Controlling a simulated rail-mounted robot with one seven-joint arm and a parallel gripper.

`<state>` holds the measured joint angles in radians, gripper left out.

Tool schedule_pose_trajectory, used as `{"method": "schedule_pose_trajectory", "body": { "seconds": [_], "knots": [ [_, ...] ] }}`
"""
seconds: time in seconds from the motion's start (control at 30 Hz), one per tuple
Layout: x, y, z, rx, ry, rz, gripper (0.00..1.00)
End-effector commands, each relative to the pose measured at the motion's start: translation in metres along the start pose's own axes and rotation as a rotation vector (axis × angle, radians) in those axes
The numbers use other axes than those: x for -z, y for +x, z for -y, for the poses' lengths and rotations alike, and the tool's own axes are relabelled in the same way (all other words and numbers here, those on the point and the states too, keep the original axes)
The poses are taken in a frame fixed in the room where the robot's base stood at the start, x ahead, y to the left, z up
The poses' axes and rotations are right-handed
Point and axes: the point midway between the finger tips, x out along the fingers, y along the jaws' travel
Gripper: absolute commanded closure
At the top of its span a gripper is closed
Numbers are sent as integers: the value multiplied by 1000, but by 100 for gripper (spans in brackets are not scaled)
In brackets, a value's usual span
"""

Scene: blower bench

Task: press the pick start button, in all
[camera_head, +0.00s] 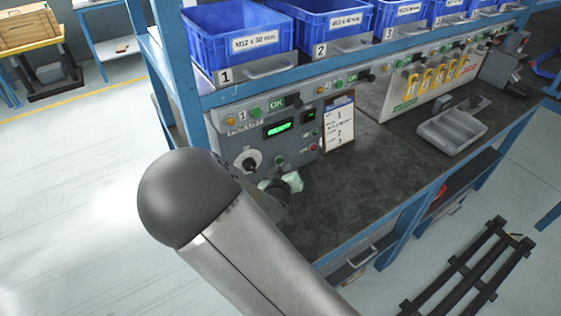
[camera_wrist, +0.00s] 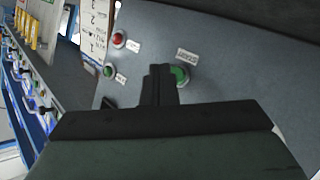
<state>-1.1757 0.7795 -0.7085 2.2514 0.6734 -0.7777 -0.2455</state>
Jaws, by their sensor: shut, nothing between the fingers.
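A grey control panel (camera_head: 262,140) stands on the bench, with a lit green display (camera_head: 278,129) and a dark knob (camera_head: 247,161). A green button (camera_head: 279,160) sits low on it. In the wrist view a green button (camera_wrist: 180,75) with a small label sits right beside my fingertips, partly covered by them. In the head view my gripper is mostly hidden by my arm.
A red button (camera_wrist: 118,40) and another green button (camera_wrist: 109,70) sit left of my fingers in the wrist view. A clipboard (camera_head: 339,123) stands right of the panel. Blue bins (camera_head: 238,35) line the shelf above. A grey tray (camera_head: 451,130) lies on the bench; bare bench top lies between.

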Motion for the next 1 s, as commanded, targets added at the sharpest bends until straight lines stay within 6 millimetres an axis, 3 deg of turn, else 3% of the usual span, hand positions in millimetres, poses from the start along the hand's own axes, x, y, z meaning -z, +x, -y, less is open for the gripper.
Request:
{"method": "schedule_pose_trajectory", "body": {
  "seconds": [1.0],
  "knots": [
    [4, 6, 4, 0, -1, 0, 100]
  ]
}}
